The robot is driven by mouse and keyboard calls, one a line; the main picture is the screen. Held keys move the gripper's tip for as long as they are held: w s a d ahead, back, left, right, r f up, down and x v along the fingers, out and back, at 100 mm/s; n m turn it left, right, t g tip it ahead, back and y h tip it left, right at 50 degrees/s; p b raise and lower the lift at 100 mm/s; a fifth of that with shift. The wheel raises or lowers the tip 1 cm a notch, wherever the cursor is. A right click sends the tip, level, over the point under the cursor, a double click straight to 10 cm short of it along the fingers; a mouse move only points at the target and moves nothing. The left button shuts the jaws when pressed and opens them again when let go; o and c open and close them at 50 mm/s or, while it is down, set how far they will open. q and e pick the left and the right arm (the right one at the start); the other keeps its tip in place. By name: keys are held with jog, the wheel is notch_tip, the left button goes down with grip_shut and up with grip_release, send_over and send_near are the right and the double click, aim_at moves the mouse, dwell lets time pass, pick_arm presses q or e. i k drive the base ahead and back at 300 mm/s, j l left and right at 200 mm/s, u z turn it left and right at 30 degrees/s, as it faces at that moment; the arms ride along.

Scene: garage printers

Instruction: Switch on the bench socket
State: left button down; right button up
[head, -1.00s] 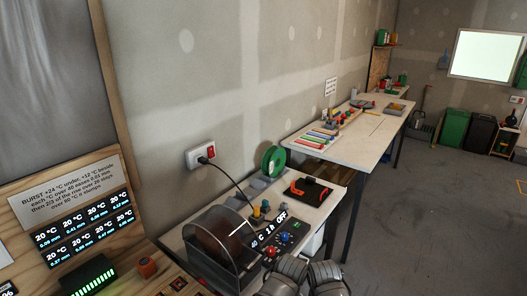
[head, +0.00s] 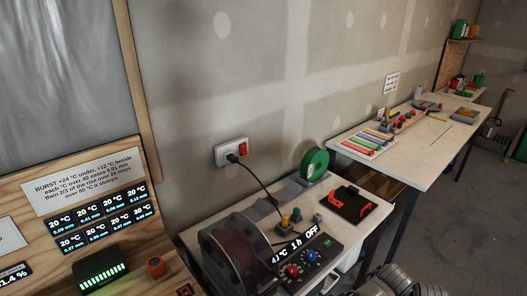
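The bench socket (head: 231,152) is a white box on the wall above the small bench. It has a red rocker switch (head: 243,148) on its right side and a black plug (head: 233,158) with a cable in it. The cable runs down to the dryer box (head: 242,255) on the bench, whose display (head: 298,243) reads OFF. Whether the rocker is pressed cannot be told at this size. Grey parts of my own arm show at the bottom right edge, but no fingertips of either gripper can be made out.
A green spool (head: 314,163) stands behind a black and orange tool (head: 352,204) on the small bench (head: 345,235). A wooden board with temperature displays (head: 90,220) stands at left. A long workbench (head: 440,138) runs along the wall at right. The wall around the socket is clear.

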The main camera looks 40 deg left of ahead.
aim_at(243, 147)
jog(key=i+l+u, duration=0.1)
jog(key=i+u, duration=0.2)
jog(key=i, duration=0.15)
jog(key=i+l+u, duration=0.25)
jog(key=i, duration=0.2)
